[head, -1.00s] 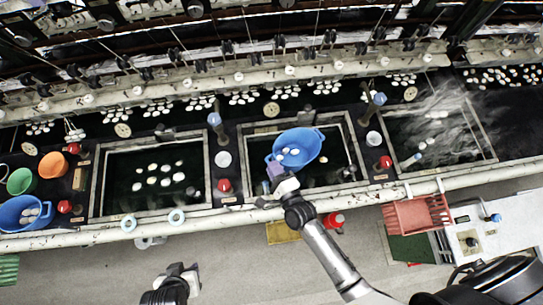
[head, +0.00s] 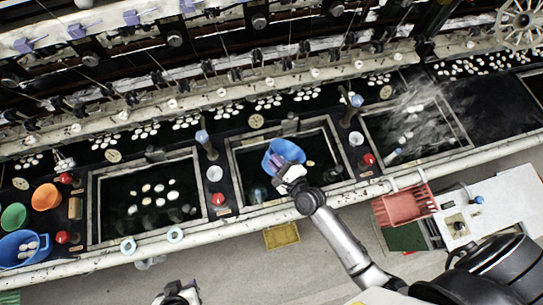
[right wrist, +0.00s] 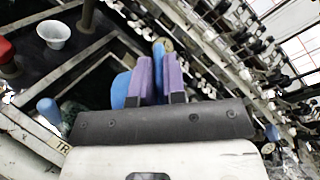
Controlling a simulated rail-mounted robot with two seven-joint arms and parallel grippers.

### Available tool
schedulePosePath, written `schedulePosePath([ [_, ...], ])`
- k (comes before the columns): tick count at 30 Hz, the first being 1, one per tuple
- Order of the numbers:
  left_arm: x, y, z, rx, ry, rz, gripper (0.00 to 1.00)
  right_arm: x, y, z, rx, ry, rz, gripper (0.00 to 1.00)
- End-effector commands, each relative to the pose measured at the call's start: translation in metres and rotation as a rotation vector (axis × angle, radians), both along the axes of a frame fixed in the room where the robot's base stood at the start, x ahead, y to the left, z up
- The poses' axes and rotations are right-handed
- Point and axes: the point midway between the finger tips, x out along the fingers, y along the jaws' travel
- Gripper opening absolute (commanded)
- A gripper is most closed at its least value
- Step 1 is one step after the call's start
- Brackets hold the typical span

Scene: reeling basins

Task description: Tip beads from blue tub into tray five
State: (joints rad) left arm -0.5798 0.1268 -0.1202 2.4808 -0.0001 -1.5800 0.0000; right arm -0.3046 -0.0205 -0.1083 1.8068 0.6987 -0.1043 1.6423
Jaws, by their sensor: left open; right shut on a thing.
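A blue tub (head: 284,153) hangs over the middle dark basin, whose pale frame (head: 234,165) surrounds it. The tub is tipped, and a pale shape shows at its opening. My right gripper (head: 285,176) is shut on the tub's near side. Pale and bluish shapes lie in the basin's dark water near the tub. My left gripper (head: 180,288) is open and empty at the bottom edge. No tray number is readable.
Another blue tub (head: 22,250) with white pieces stands at the left, beside green (head: 13,217) and orange (head: 46,197) bowls. Posts (head: 205,143) and red-capped knobs (head: 218,199) stand between basins. A pale rail (head: 255,222) runs along the front.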

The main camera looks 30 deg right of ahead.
Motion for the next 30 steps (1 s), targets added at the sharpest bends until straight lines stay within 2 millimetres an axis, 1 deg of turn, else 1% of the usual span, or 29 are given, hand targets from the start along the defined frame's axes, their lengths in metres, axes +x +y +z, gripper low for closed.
schedulePosePath([
  [1,0.0,0.0,0.002,-0.001,0.0,0.001,0.43,0.002,-0.004,0.004,0.016,0.003,-0.001,0.0],
  [13,0.0,-0.004,0.008,-0.012,0.001,0.009,0.43,0.01,-0.03,0.016,0.162,0.051,-0.001,0.0],
  [30,0.0,0.0,0.014,0.0,0.001,0.0,0.43,0.022,-0.068,0.035,0.375,0.12,-0.001,0.0],
])
